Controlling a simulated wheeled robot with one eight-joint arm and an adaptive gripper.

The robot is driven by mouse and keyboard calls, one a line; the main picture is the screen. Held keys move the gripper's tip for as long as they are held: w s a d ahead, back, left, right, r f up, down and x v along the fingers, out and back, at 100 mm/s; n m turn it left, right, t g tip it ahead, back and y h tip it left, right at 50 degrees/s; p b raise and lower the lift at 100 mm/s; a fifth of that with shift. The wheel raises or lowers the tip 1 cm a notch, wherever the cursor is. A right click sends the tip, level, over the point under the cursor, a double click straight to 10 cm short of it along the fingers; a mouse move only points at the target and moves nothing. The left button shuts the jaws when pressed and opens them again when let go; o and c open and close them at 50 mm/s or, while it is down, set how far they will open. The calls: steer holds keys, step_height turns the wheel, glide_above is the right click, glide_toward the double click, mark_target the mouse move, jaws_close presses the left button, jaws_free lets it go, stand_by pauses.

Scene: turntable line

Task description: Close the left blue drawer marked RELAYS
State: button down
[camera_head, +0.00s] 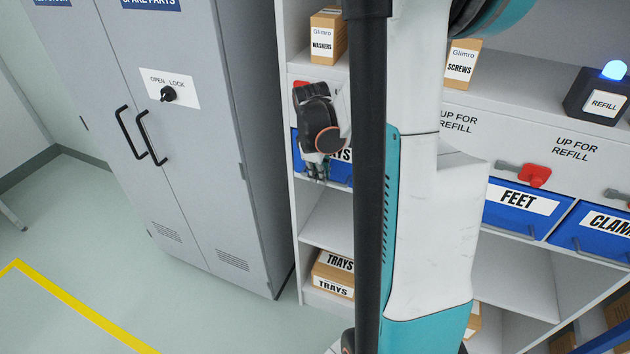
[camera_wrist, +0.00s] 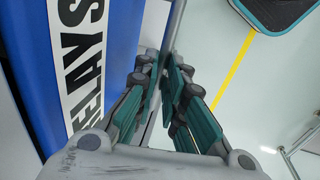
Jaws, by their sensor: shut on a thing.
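The blue RELAYS drawer (camera_head: 341,173) is in the shelf unit, left of my arm. My gripper and arm cover much of its front, and only the end of its label shows. In the wrist view the drawer's blue front (camera_wrist: 40,90) and its white RELAYS label (camera_wrist: 85,60) fill the left side. My gripper (camera_head: 316,172) is right at the drawer front. In the wrist view its fingers (camera_wrist: 163,80) are closed together on the grey drawer handle (camera_wrist: 174,35). I cannot tell how far the drawer stands out.
A grey cabinet (camera_head: 190,130) with black handles stands close on the left. Blue FEET (camera_head: 515,222) and CLAMPS (camera_head: 590,238) drawers are at the right. TRAYS boxes (camera_head: 333,275) sit below. Open floor (camera_head: 120,250) with a yellow line lies at the lower left.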

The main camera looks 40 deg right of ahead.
steer(key=shift+w+d+r, duration=0.1)
steer(key=shift+d, duration=0.05)
steer(key=c, duration=1.7)
jaws_free()
steer(key=shift+d, duration=0.15)
steer(key=shift+o, duration=0.2)
step_height(320, 180, up, 12)
steer(key=a, duration=0.2)
steer(key=shift+s+a, duration=0.2)
steer(key=shift+s, duration=0.25)
